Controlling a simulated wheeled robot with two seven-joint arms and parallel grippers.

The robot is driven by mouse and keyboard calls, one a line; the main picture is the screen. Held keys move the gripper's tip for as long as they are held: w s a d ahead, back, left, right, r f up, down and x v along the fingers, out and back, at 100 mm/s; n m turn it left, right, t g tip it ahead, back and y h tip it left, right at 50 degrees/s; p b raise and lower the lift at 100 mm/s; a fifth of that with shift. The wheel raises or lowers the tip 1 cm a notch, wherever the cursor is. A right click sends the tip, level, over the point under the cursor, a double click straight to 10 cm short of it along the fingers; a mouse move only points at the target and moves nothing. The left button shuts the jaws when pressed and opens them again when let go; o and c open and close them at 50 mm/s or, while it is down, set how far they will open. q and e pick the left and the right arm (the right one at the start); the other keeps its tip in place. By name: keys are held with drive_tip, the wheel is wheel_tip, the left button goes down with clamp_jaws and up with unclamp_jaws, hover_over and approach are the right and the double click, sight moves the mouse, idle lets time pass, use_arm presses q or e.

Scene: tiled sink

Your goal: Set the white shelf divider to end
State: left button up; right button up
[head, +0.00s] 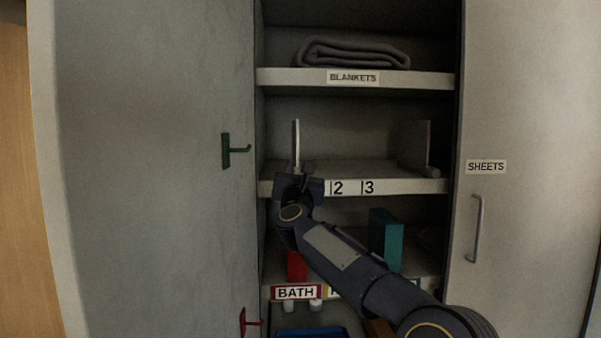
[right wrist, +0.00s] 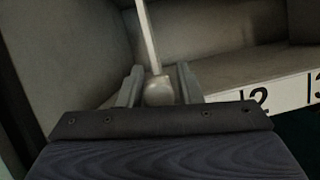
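The white shelf divider (head: 296,142) stands upright near the left end of the middle shelf (head: 400,186), above a front edge marked 2 and 3. My right gripper (head: 300,172) is at its foot and covers the shelf edge left of the 2. In the right wrist view, the divider (right wrist: 148,38) rises from a pale rounded knob (right wrist: 159,92) between the two fingers. The fingers (right wrist: 160,82) sit close against both sides of the knob and look shut on it. My left gripper is out of view.
A grey upright panel (head: 424,146) stands at the shelf's right end. A folded blanket (head: 352,54) lies on the shelf above. A green box (head: 386,238) and a red item (head: 297,266) stand below. A green hook (head: 232,150) projects from the left door.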

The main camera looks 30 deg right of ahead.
drive_tip(key=shift+o, duration=1.2)
drive_tip(key=shift+s+a+f, duration=0.15)
drive_tip(key=b+v, duration=0.4)
drive_tip(key=v, duration=0.3)
drive_tip(key=shift+s+b, duration=0.15)
drive_tip(key=shift+b, duration=0.15)
drive_tip(key=shift+a, duration=0.1)
drive_tip(key=shift+c, duration=0.2)
